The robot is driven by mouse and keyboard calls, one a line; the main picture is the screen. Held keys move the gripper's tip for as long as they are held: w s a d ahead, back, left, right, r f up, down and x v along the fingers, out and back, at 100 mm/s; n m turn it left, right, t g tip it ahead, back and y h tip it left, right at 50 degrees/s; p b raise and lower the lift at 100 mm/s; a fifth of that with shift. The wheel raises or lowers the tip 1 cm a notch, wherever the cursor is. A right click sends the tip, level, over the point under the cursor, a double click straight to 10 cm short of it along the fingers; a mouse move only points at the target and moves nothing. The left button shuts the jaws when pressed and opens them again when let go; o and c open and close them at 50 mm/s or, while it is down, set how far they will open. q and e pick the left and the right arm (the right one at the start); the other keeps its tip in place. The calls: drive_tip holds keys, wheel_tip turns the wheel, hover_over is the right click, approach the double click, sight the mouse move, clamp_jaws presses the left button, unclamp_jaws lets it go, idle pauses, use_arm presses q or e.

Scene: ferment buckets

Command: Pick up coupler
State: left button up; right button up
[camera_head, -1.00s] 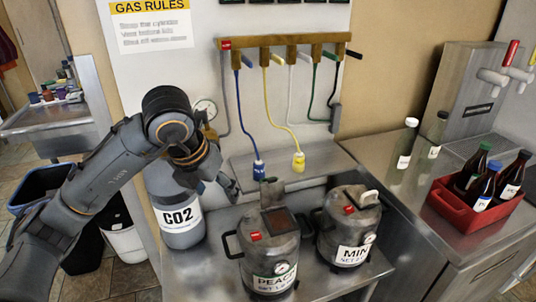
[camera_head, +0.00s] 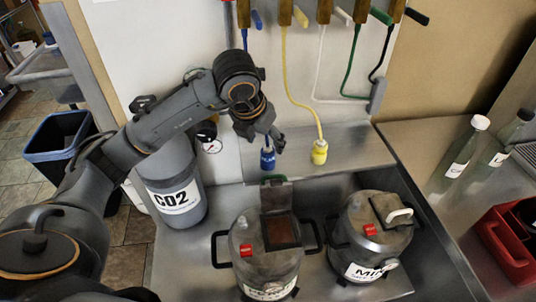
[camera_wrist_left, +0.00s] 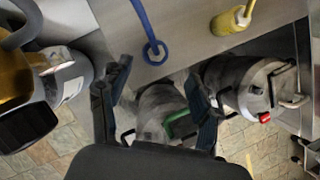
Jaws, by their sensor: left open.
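A blue coupler (camera_head: 268,160) hangs on a blue hose against the metal panel. A yellow coupler (camera_head: 319,152) hangs to its right on a yellow hose. My left gripper (camera_head: 264,138) is open at the blue coupler, close to its upper end. In the left wrist view the blue coupler (camera_wrist_left: 155,50) shows end-on as a ring, just beyond the open fingertips (camera_wrist_left: 157,72) and roughly between them. The yellow coupler (camera_wrist_left: 230,22) is at upper right there. No coupler is clearly between the fingers. My right gripper is not in view.
Two metal kegs, a left one (camera_head: 264,258) and a right one (camera_head: 370,240), stand in the steel basin below. A CO2 cylinder (camera_head: 172,184) stands to the left. Bottles (camera_head: 468,148) and a red crate (camera_head: 508,248) are on the right counter.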

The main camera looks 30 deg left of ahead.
sight(268, 149)
use_arm(q)
drive_tip(key=shift+x, duration=1.15)
drive_tip(key=f, duration=0.1)
drive_tip(key=w+f+p, duration=0.1)
drive_tip(key=f, duration=0.1)
drive_tip(key=shift+w+a+p, duration=0.3)
drive_tip(key=shift+w+a, duration=0.05)
drive_tip(key=shift+w+f, duration=0.15)
drive_tip(key=shift+f, duration=0.25)
drive_tip(key=shift+w+f, duration=0.1)
drive_tip(key=shift+f, duration=0.05)
clamp_jaws()
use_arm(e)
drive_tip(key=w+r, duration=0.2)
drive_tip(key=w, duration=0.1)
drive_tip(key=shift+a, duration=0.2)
